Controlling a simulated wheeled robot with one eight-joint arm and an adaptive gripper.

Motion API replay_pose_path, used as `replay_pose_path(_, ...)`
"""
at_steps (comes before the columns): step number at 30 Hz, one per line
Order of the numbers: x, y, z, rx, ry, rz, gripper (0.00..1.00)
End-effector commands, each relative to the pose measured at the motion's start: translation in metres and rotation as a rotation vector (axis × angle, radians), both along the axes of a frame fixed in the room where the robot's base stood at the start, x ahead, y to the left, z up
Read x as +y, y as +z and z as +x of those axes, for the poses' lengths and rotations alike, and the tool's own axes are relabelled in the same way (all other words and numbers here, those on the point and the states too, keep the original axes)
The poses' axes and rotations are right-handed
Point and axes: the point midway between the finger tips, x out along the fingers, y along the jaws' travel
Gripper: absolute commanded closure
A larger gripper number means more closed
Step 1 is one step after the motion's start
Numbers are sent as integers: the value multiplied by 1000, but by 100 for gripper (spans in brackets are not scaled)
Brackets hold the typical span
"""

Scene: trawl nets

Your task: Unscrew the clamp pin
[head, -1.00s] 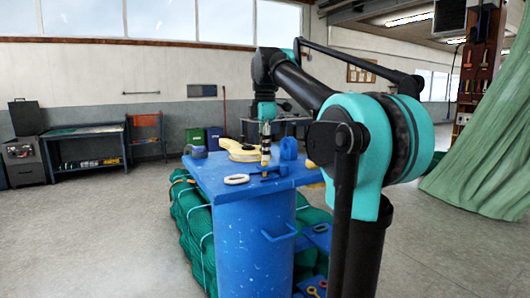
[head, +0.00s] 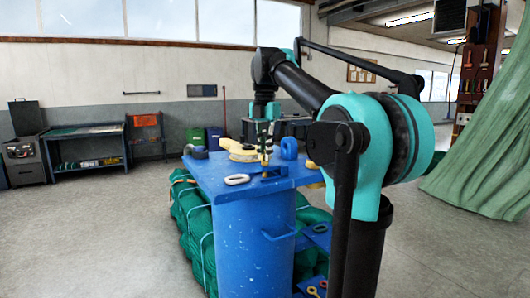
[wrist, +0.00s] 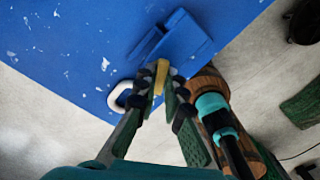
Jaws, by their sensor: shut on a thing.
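A blue clamp (wrist: 180,42) sits at the table edge in the wrist view; in the head view its blue body (head: 272,172) is partly hidden behind my gripper. The clamp pin (wrist: 161,76) shows as a short yellow piece beside the clamp. My gripper (wrist: 161,92) points down over it, with one finger on each side, and is shut on the pin. The pin's thread is hidden.
Green netting (head: 190,225) lies bundled beside the blue drum (head: 250,245).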

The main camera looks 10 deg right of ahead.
Motion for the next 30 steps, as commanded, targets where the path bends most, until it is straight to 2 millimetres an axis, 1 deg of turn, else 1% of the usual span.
replay_pose_path(6,0,-1,-1,4,36,1,100)
replay_pose_path(18,0,-1,-1,4,41,1,100)
replay_pose_path(19,0,-1,-1,4,41,1,88)
replay_pose_path(23,0,-1,-1,2,40,1,72)
replay_pose_path(24,0,-1,-1,2,40,1,70)
replay_pose_path(30,0,0,0,1,40,0,70)
